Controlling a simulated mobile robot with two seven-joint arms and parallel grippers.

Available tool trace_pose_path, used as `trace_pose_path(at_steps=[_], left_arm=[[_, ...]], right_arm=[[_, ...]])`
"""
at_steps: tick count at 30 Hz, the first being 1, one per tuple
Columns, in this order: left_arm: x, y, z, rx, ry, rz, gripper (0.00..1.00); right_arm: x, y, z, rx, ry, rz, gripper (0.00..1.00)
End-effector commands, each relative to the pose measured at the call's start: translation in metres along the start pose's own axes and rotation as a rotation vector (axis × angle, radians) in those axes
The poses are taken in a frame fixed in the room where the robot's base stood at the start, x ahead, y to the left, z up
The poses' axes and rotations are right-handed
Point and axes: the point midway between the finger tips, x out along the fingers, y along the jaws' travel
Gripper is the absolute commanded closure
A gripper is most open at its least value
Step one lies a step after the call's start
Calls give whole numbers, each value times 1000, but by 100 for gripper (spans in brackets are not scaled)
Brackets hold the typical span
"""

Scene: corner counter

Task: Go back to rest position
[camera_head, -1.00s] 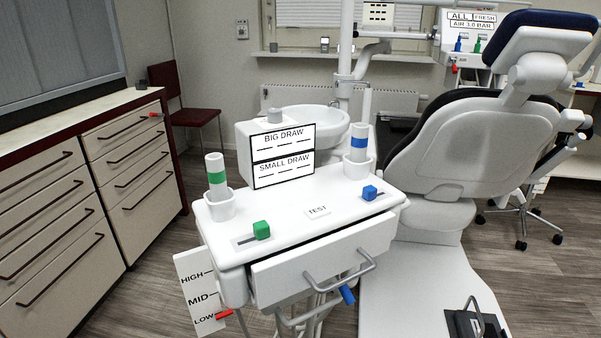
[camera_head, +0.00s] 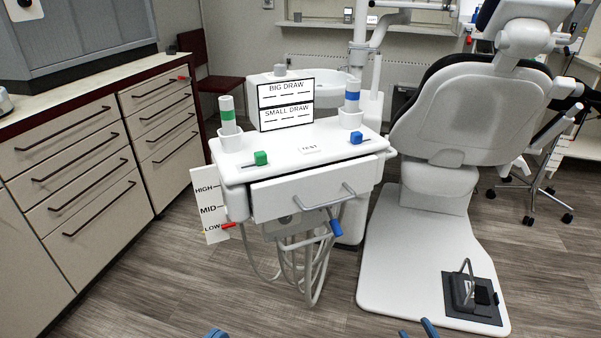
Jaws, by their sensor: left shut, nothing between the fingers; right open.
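My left gripper (camera_head: 217,333) shows only as a small blue tip at the bottom edge, left of the middle; it is shut and empty. My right gripper (camera_head: 418,330) shows as two blue fingertips set apart at the bottom edge, right of the middle; it is open and empty. The rest of both arms is out of view. Both grippers appear well apart from the white dental tray unit (camera_head: 232,172), with grey wood floor showing in between.
The unit's front drawer (camera_head: 295,197) stands out a little. Hoses hang below, beside a blue-ended handle (camera_head: 336,228). The white chair base (camera_head: 395,275) with a foot pedal (camera_head: 463,290) lies right. Drawer cabinets (camera_head: 75,180) line the left. The floor (camera_head: 190,275) in front is clear.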

Motion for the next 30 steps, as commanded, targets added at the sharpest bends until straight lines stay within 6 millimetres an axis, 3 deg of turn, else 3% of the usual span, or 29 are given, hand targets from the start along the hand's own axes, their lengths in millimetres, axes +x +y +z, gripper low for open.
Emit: trace_pose_path(at_steps=[6, 7, 14, 21, 30], left_arm=[[0, 0, 0, 0, 0, 0, 100], [0, 0, 0, 0, 0, 0, 100], [0, 0, 0, 0, 0, 0, 100], [0, 0, 0, 0, 0, 0, 100], [0, 0, 0, 0, 0, 0, 100]], right_arm=[[-24, 52, 2, -92, -39, -91, 50], [-24, 51, 0, -90, -47, -100, 50], [-8, -1, -37, 21, -190, -162, 50], [4, -45, -93, 115, -364, -227, 50], [7, -75, -171, 192, -570, -267, 50]])
